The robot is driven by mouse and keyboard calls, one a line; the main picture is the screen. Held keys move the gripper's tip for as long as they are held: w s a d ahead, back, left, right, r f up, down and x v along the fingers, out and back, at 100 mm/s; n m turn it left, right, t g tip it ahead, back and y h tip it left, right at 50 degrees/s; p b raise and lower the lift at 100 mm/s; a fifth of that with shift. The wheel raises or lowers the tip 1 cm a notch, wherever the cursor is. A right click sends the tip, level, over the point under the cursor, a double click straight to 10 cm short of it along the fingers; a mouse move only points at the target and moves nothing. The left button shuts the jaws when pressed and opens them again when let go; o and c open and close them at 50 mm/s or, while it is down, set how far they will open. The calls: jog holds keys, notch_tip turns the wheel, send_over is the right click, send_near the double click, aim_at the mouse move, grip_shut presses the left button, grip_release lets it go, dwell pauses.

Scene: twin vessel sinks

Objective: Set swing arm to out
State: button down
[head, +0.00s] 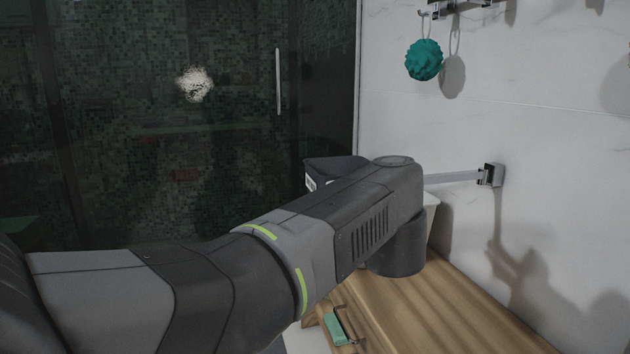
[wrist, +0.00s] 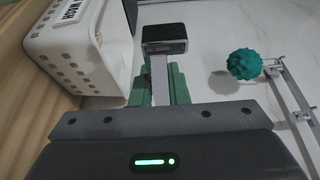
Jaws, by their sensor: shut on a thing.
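The swing arm (head: 455,178) is a thin metal bar that stands out from a square chrome wall mount (head: 490,175) on the white wall. In the head view it runs left from the mount, and its outer part is hidden behind my arm. In the wrist view my gripper (wrist: 159,88) has its green fingers on both sides of the bar (wrist: 159,75) and is shut on it. The dark face of the mount (wrist: 165,37) shows just beyond the fingertips. My gripper is hidden in the head view.
A white perforated basket (wrist: 112,70) is close beside my gripper. A teal bumpy ball (head: 424,60) hangs on the wall from a rail (head: 462,6). A wooden counter (head: 430,315) lies below my arm, with a green-handled item (head: 335,329) at its front. A dark glass door (head: 230,130) stands left.

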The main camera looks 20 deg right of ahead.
jog(key=shift+f, duration=0.35)
jog(key=c, duration=1.4)
grip_release()
jog(key=shift+s+r, duration=0.15)
jog(key=shift+r, duration=0.1)
jog(key=shift+s+a, duration=0.1)
jog(key=p+v, duration=0.1)
jog(key=v, duration=1.2)
jog(key=shift+s+a+p, duration=0.2)
jog(key=shift+s+p, duration=0.05)
jog(key=shift+p, duration=0.1)
jog(key=shift+b+x, duration=0.8)
jog(key=shift+x, duration=6.15)
